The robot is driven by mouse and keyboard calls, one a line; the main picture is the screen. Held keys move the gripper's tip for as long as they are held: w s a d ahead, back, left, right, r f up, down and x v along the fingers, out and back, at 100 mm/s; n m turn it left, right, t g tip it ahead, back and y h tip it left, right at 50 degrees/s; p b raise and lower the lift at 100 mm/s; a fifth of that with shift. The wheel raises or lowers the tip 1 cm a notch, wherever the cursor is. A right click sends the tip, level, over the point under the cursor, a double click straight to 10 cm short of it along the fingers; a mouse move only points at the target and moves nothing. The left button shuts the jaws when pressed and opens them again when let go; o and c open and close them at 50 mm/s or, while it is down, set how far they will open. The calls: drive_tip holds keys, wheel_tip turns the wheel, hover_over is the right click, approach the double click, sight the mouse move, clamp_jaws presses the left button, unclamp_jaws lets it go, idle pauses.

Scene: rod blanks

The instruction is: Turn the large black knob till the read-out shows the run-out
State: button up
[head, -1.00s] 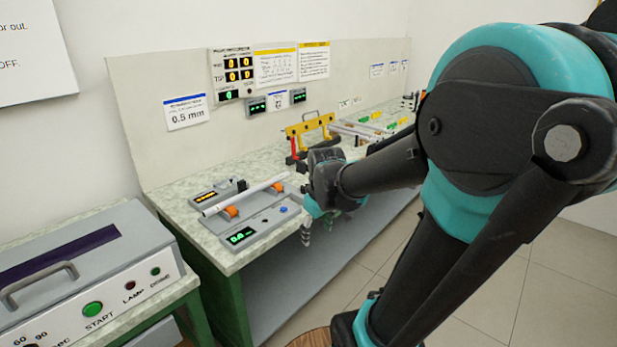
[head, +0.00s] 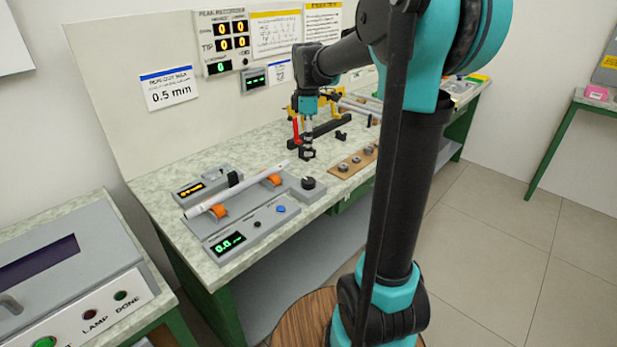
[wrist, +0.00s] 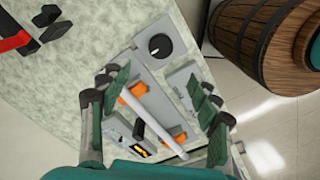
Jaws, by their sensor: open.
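The large black knob (head: 308,183) is on the right end of the grey test fixture in the head view. In the wrist view the knob (wrist: 160,46) shows as a round black disc with a pale mark, beyond my fingertips. A green read-out (head: 228,243) on the front panel shows lit digits that look like 0.0; the exact value is hard to tell. A white rod (head: 235,191) lies across orange rollers (head: 217,211). My gripper (head: 307,153) is open and empty, above the bench behind the knob, not touching it. In the wrist view the gripper (wrist: 160,82) has its fingers spread.
An amber read-out box (head: 190,189) stands behind the rod. A blue button (head: 281,209) sits on the front panel. A wooden board (head: 354,162) with several metal rings lies right of the knob. A wooden barrel (wrist: 262,45) shows in the wrist view.

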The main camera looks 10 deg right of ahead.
sight(308, 180)
wheel_tip(308, 180, down, 13)
drive_tip(key=shift+f, duration=0.15)
drive_tip(key=shift+c, duration=0.4)
drive_tip(key=c, duration=1.1)
